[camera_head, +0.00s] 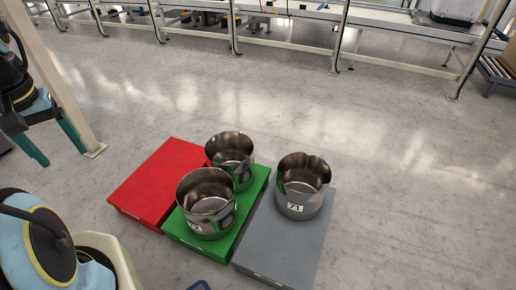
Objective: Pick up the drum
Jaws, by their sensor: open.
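Three shiny metal drums with open tops stand upright on low coloured platforms. One drum (298,204), labelled 71, stands on the grey platform (285,250). Another drum (208,222), with a partly readable number label, stands at the front of the green platform (249,209). A third drum (231,146) stands behind it, near the green platform's far end, its lower part partly hidden. The frame does not show which drum the task means. My gripper (60,158) hangs at the left, fingers apart and empty, well away from all three drums.
A red platform (150,185) is empty beside the green one. A railed conveyor line (290,50) runs along the back. The floor (420,170) to the right is clear.

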